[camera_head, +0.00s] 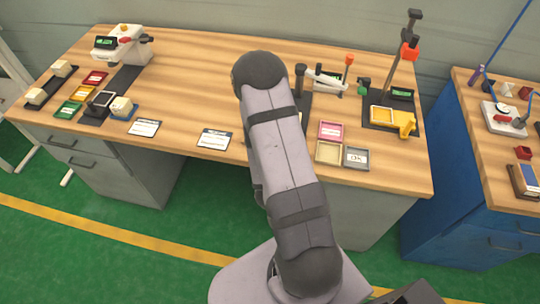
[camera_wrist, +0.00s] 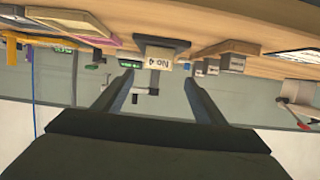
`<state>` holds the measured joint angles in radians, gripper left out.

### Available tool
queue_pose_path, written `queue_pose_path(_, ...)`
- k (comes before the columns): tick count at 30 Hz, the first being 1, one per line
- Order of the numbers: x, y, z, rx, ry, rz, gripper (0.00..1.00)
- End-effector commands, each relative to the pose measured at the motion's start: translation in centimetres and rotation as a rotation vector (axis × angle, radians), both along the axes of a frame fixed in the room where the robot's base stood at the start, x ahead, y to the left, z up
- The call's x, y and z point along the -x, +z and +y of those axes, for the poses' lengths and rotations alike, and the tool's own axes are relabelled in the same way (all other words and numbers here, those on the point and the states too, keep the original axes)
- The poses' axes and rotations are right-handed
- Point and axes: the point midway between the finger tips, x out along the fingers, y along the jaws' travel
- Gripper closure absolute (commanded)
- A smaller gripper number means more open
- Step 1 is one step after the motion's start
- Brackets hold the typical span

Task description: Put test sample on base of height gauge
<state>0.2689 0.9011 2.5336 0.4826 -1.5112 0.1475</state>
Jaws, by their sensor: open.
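A pale sample block marked "No 4" (camera_wrist: 159,63) sits on a dark support in the upside-down wrist view. My gripper (camera_wrist: 159,77) is open, and the block appears between its two dark fingers, farther ahead. I cannot tell whether they touch it. In the head view my arm hides the gripper and this block. A tall stand with an orange head (camera_head: 406,52), apparently the height gauge, rises at the bench's right. Its dark base (camera_head: 372,124) carries a yellow tray (camera_head: 381,114) and a yellow piece (camera_head: 407,126).
Pink (camera_head: 331,130), tan (camera_head: 328,152) and grey (camera_head: 356,158) trays lie right of my arm. A lever device (camera_head: 325,80) stands behind them. Pale blocks, coloured trays and a white instrument (camera_head: 122,45) occupy the left. Label cards (camera_head: 214,139) lie near the front. A blue bench (camera_head: 450,180) stands right.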

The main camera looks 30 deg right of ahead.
Motion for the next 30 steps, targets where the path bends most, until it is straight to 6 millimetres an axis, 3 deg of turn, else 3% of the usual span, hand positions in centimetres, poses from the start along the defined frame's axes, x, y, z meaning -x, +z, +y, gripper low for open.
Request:
queue_pose_path(5, -1.4, -0.5, 1.6, -0.087, 0.042, 0.049, 0.35)
queue_pose_path(8, -2.3, -0.9, 3.6, -0.166, 0.089, 0.108, 0.35)
queue_pose_path(12, -3.2, -1.3, 7.5, -0.285, 0.185, 0.223, 0.35)
queue_pose_path(16, -2.8, -1.1, 11.7, -0.381, 0.294, 0.363, 0.35)
queue_pose_path(20, -1.0, -0.2, 15.8, -0.451, 0.406, 0.523, 0.35)
queue_pose_path(24, 2.4, 1.3, 19.2, -0.490, 0.518, 0.711, 0.35)
queue_pose_path(30, 8.4, 3.9, 21.7, -0.497, 0.628, 0.965, 0.35)
